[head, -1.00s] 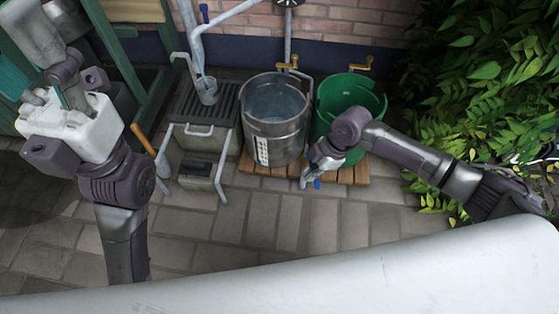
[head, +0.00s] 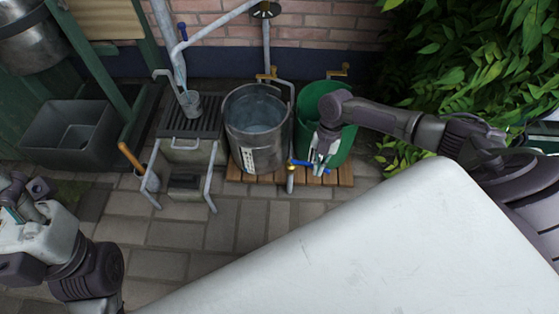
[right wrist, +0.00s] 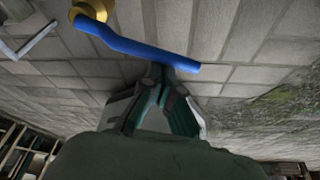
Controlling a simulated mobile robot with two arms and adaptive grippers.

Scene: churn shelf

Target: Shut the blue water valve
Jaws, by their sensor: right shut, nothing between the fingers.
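A blue lever valve (head: 302,163) sits on a brass fitting at the top of a short grey standpipe in front of the metal tub. Its lever points right in the head view. In the right wrist view the blue lever (right wrist: 140,48) runs from the brass fitting (right wrist: 92,8) to the fingertips. My right gripper (head: 319,163) is shut and empty, its tips at the lever's free end; I cannot tell whether they touch. Another small blue handle (head: 183,31) is on the wall pipe. My left gripper (head: 14,205) is at the left edge, its fingers unclear.
A metal tub of water (head: 257,130) and a green barrel (head: 340,135) stand on a wooden pallet (head: 245,177). A drain stand (head: 190,150) with a cup is left of them. Leaves crowd the right. The paving in front is open.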

